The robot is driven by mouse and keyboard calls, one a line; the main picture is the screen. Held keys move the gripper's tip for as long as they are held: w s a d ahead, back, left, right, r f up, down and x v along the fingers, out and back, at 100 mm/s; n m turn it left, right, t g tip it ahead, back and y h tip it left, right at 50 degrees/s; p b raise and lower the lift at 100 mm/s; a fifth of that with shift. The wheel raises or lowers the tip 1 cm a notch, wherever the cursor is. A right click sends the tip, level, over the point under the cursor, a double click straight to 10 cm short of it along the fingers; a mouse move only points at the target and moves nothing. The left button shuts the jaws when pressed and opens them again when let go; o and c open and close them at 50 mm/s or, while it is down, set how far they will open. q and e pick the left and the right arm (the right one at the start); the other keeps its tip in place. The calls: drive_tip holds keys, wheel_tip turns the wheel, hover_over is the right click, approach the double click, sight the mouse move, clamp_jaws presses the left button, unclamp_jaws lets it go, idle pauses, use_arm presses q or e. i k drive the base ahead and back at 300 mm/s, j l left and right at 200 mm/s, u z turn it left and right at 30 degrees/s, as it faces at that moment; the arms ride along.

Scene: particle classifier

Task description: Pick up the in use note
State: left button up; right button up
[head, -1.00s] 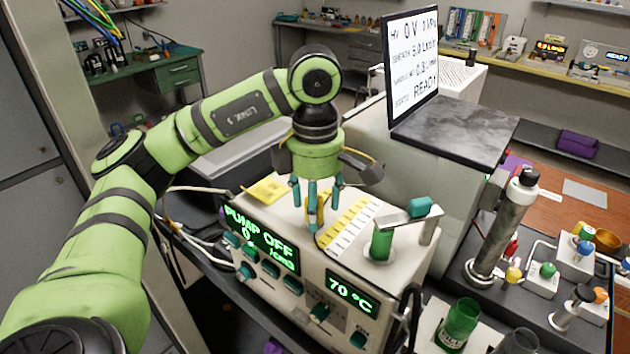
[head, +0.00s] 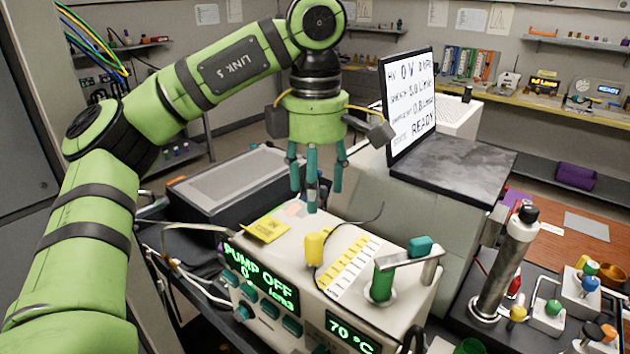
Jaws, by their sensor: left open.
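A yellow note (head: 265,229), which I take for the in use note, lies on the back left of the top of the cream pump unit (head: 345,300). Its print is too small to read. My left gripper (head: 314,192) points down, open and empty, above the unit's top, to the right of the note and higher than it. A small yellow cylinder (head: 314,249) stands on the unit below the gripper, apart from the fingers. My right gripper is not in view.
A yellow and white striped strip (head: 350,267) and a green cylinder with a metal arm (head: 383,280) are on the unit's right side. A thin dark wire curves behind the yellow cylinder. A monitor (head: 409,100) stands behind right. A dark grey box (head: 240,180) lies behind the note.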

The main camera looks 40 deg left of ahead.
sight(269, 230)
drive_tip(key=k, duration=1.5)
